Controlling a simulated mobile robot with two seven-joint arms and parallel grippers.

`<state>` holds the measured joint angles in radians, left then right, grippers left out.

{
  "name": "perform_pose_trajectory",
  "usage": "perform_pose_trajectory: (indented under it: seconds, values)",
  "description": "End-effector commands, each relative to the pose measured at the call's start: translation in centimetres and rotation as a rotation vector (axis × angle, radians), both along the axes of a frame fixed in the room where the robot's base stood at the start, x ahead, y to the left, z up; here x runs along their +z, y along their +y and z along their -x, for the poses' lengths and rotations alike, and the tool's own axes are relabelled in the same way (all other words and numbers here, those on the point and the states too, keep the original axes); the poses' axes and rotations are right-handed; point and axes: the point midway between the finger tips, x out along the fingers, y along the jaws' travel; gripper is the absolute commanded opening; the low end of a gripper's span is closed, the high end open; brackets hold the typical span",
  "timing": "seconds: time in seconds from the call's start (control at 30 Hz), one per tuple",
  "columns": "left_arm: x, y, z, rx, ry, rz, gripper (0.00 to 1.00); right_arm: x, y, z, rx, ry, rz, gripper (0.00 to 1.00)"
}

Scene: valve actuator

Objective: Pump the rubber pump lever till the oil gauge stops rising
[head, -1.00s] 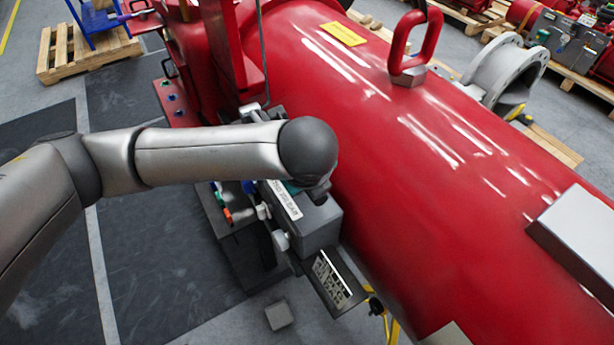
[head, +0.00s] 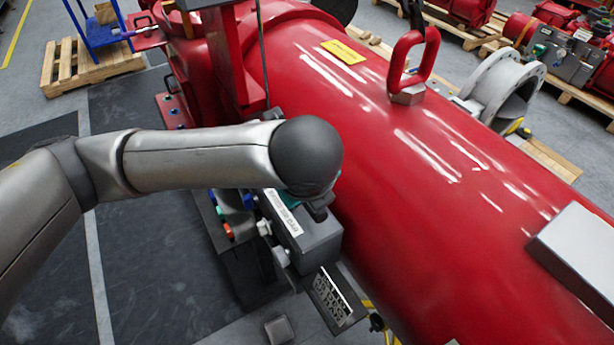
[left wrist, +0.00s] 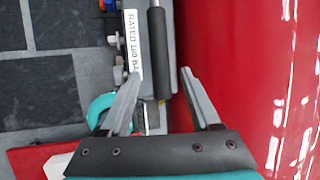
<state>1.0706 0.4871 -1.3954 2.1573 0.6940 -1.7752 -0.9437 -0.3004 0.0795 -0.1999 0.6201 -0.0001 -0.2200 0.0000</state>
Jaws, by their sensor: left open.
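The rubber pump lever, a black sleeve on a metal rod (left wrist: 159,55), shows in the left wrist view beside a white label reading "RATED". My left gripper (left wrist: 160,77) is open, one finger on each side of the lever's near end in the picture. I cannot tell whether they touch it or how far above it they are. I cannot make out the oil gauge. My right gripper is not in view.
A big red cylinder (head: 450,190) fills the right side, with a red lifting eye (head: 413,60) on top. Coloured knobs (head: 228,231) sit beside the pump block. A dark plate with lettering (head: 331,297) hangs in front. The dark floor at left is clear.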

Motion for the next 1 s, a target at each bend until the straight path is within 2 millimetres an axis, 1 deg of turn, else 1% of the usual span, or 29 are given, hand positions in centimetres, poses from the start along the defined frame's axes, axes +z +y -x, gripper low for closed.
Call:
perform_pose_trajectory:
  seconds: [0.03, 0.2, 0.3, 0.4, 0.57, 0.83, 0.87, 0.93, 1.0]
  values:
    - [1.5, -0.2, 0.5, -0.003, -0.004, 0.004, 0.64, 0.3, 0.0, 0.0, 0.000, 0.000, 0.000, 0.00]
    - [5.0, -0.3, 2.3, -0.004, -0.005, 0.003, 0.64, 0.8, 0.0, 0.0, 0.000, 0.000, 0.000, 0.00]
    - [6.7, -0.3, 3.2, -0.002, -0.003, 0.002, 0.64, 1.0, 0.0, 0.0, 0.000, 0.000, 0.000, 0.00]
    - [7.9, -0.3, 3.8, 0.000, -0.002, 0.001, 0.64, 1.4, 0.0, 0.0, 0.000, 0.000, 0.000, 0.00]
    - [8.8, -0.4, 4.3, 0.000, 0.000, 0.000, 0.64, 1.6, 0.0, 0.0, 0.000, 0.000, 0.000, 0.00]
    - [8.8, -0.3, 4.4, 0.002, 0.001, 0.000, 0.64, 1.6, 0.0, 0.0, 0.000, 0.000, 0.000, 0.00]
    - [8.8, -0.3, 4.4, 0.002, 0.001, 0.000, 0.61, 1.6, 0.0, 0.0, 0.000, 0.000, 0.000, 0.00]
    - [8.7, -0.4, 4.4, 0.009, 0.004, 0.013, 0.54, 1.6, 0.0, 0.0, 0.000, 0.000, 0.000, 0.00]
    - [8.3, -0.8, 4.4, 0.043, 0.016, 0.064, 0.46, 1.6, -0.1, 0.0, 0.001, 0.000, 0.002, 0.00]
